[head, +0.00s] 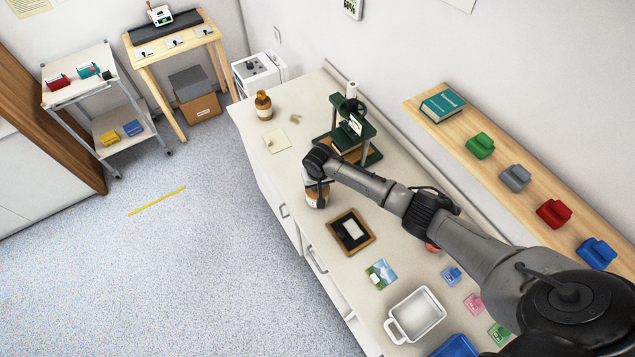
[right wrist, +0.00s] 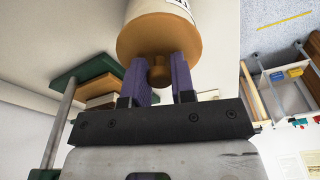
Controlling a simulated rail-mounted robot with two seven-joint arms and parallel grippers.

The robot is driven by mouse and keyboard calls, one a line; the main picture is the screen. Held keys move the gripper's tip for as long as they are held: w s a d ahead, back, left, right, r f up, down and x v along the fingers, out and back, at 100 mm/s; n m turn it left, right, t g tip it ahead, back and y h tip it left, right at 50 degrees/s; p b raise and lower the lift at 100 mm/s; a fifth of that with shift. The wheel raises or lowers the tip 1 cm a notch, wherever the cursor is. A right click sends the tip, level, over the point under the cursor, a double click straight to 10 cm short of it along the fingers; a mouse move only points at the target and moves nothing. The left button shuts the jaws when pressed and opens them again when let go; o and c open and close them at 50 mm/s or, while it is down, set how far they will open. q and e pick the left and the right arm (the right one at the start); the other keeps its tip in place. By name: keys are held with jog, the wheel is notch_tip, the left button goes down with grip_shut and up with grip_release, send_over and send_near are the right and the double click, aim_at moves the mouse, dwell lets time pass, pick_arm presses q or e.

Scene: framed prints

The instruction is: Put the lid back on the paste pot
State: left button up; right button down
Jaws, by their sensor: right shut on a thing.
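The paste pot (head: 316,201) stands on the white counter, below my right gripper (head: 318,179); its top is mostly hidden by the gripper in the head view. In the right wrist view the purple fingers of my right gripper (right wrist: 159,70) are shut on the knob of the round brown lid (right wrist: 150,40). The pale pot body with dark print (right wrist: 160,5) shows directly beyond the lid. The lid looks in line with the pot and against it, but I cannot tell whether it is fully seated. My left gripper is not in view.
A green press (head: 367,154) stands close behind my gripper. A dark framed board (head: 351,232) lies in front of the pot. An amber bottle (head: 264,110) and a pale sheet (head: 276,141) are farther along. A white tray (head: 414,314) sits nearer, and a shelf (head: 518,184) runs along the wall.

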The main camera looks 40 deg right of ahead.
jog(key=shift+p, duration=0.3)
dwell(0.6)
dwell(0.4)
jog(key=c, duration=0.9)
grip_release()
jog(key=o, duration=0.5)
jog(key=shift+r, duration=0.1)
jog(key=shift+r+p, duration=1.45)
jog(key=shift+p, duration=0.35)
jog(key=shift+r+p, duration=1.9)
jog(key=shift+p, duration=0.25)
